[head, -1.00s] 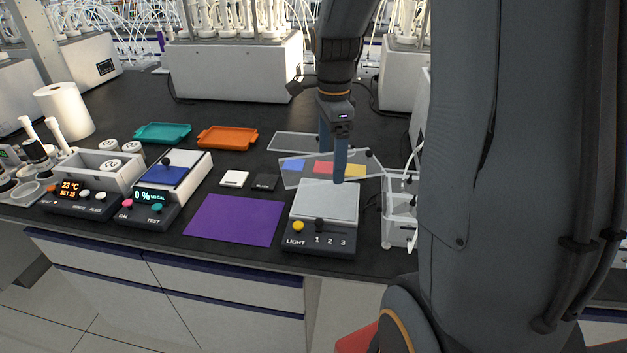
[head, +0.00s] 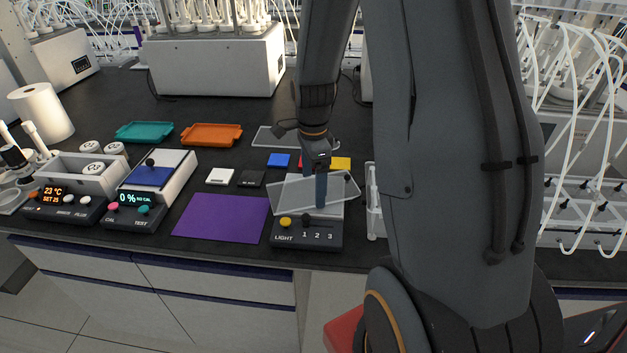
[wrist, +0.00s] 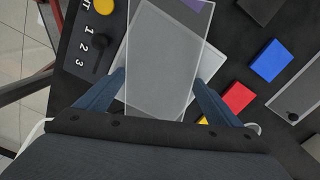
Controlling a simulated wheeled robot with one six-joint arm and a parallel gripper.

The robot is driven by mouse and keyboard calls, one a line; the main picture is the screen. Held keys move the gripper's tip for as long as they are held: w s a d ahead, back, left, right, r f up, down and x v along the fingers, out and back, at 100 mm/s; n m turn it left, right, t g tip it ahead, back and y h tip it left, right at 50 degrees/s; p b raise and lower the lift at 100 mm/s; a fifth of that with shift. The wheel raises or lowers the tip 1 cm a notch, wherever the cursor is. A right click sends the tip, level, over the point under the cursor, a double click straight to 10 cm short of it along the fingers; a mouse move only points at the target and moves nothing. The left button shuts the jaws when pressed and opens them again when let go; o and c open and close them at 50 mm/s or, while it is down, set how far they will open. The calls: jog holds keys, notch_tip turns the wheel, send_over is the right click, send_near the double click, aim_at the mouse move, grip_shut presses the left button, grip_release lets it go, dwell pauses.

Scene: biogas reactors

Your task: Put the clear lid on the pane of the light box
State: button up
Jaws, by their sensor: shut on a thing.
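My gripper (head: 321,204) is shut on the clear lid (head: 290,193), a thin see-through sheet. In the head view the lid is over the light box (head: 308,243) and sticks out past it on the left. In the wrist view the lid (wrist: 165,55) lies between my two fingers (wrist: 160,95), turned relative to the pale pane (wrist: 209,64) beneath it. Part of the pane shows past the lid's edge. I cannot tell whether the lid touches the pane. The light box has a yellow button, a dark knob and the marks 1 2 3.
Blue (head: 279,160), red and yellow (head: 341,163) pieces lie behind the light box, near another clear sheet (head: 270,139). A purple mat (head: 222,217) lies to its left, with white (head: 220,176) and black (head: 252,178) squares behind. A clear-walled rack (head: 372,215) stands close on the right.

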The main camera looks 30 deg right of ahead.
aim_at(313, 189)
jog(key=shift+f, duration=0.1)
jog(key=o, duration=1.1)
notch_tip(313, 189, up, 11)
jog(key=b, duration=0.3)
jog(key=shift+s+a+f+n+t, duration=0.2)
jog(key=shift+s+a+f+n, duration=0.85)
jog(key=shift+s+a+n, duration=1.6)
jog(key=shift+s+a+f+n+t, duration=0.2)
jog(key=shift+s+a+f+n, duration=1.05)
jog(key=shift+n, duration=2.85)
jog(key=shift+s+a+f+n+t, duration=0.2)
jog(key=shift+s+a+f+n, duration=0.6)
jog(key=shift+s+a+n, duration=1.85)
jog(key=shift+w+d+n, duration=0.3)
jog(key=shift+d+n, duration=0.05)
jog(key=shift+d, duration=0.15)
jog(key=shift+w+d+n, duration=0.25)
jog(key=shift+d+n, duration=0.1)
jog(key=shift+d, duration=0.15)
